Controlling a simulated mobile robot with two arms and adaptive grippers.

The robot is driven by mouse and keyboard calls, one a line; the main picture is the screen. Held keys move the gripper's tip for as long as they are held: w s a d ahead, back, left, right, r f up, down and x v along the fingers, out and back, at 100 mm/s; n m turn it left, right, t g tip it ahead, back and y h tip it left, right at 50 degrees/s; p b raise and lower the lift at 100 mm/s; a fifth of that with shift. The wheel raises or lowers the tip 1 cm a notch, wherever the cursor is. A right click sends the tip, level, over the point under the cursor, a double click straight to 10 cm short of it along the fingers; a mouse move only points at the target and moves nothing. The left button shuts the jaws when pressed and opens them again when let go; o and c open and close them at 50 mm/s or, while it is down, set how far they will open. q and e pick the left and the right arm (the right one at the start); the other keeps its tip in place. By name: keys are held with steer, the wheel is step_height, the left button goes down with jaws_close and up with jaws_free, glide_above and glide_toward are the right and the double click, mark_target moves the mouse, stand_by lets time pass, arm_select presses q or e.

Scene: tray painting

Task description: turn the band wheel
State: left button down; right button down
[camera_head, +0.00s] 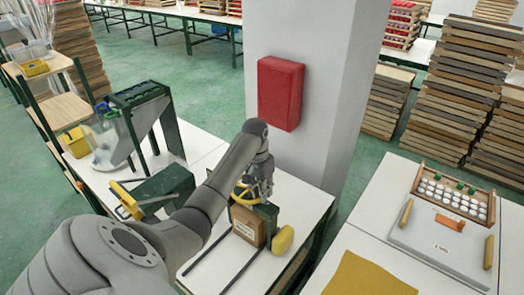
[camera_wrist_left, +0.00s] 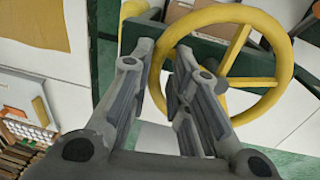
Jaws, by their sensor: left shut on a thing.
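The yellow band wheel (camera_head: 238,196) is on the small green stand on the middle table, partly covered by my left gripper (camera_head: 262,190). In the left wrist view the wheel (camera_wrist_left: 284,78) shows as a large spoked ring, upper right of centre. My left gripper (camera_wrist_left: 165,60) reaches the ring's left side, one finger on each side of the rim, and is shut on it. Part of the rim is hidden by the fingers. My right gripper is not in view.
A cardboard box (camera_head: 246,225) and a yellow rounded part (camera_head: 283,239) are just below the wheel. A green device with a yellow handle (camera_head: 127,200) stands to the left. A pillar with a red box (camera_head: 281,93) rises behind. Another table (camera_head: 350,232) is at right.

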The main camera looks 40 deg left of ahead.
arm_select(q)
steer(key=shift+w+r, duration=0.15)
steer(key=shift+r, duration=0.05)
steer(key=c, duration=1.4)
jaws_free()
steer(key=shift+c, duration=0.2)
steer(key=shift+o, duration=0.4)
steer(key=shift+f, duration=0.1)
